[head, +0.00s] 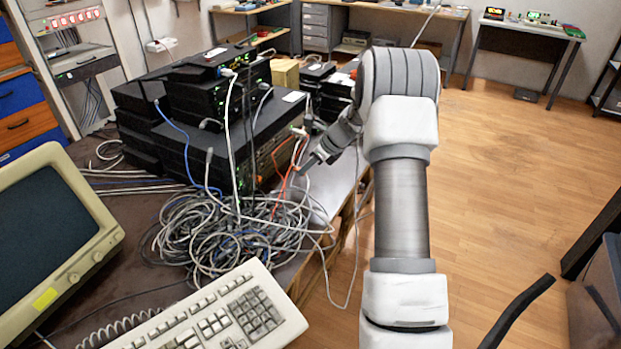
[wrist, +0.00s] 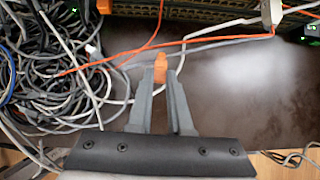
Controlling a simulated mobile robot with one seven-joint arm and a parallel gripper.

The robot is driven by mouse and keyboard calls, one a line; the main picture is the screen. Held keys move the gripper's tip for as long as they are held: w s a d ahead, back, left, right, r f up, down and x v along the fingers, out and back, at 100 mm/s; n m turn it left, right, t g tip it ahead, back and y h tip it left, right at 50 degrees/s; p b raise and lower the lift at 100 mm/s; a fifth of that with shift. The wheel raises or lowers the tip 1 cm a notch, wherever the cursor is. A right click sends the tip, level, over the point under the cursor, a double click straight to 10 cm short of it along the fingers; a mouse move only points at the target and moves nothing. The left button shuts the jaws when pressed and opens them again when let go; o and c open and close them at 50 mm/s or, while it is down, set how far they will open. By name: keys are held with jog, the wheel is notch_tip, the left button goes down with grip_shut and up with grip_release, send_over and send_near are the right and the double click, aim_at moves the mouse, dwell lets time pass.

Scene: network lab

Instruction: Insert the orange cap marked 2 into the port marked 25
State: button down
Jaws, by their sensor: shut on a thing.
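My gripper (wrist: 160,82) is shut on a small orange cap (wrist: 160,66), which sticks out beyond the fingertips in the wrist view. Any number on the cap is too small to read. In the wrist view the edge of the equipment with a row of ports (wrist: 205,14) lies ahead of the cap, with a gap between. Port markings, including 25, are not readable.
Orange cables (wrist: 205,41) and white cables cross between the cap and the ports. A grey cable tangle (head: 225,235) lies left of my gripper. The keyboard (head: 210,315) and monitor (head: 50,240) stand nearer.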

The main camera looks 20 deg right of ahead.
jog(key=shift+n, duration=0.3)
jog(key=w, duration=0.3)
jog(key=w+p, duration=0.1)
jog(key=w, duration=0.1)
jog(key=shift+w+d+f, duration=0.2)
jog(key=shift+d+f, duration=0.05)
jog(key=shift+d, duration=0.15)
jog(key=shift+w+a, duration=0.7)
jog(key=shift+w, duration=0.2)
jog(key=shift+w+a, duration=0.7)
jog(key=shift+w, duration=0.15)
jog(key=c, duration=1.6)
grip_release()
jog(key=shift+w+a+r+p, duration=0.1)
jog(key=shift+p, duration=0.2)
jog(key=shift+w+a+p, duration=0.5)
jog(key=shift+w+p, duration=0.15)
jog(key=c, duration=0.8)
grip_release()
jog(key=shift+o, duration=0.2)
jog(key=p+v, duration=0.2)
jog(key=v, duration=1.5)
jog(key=shift+r, duration=0.2)
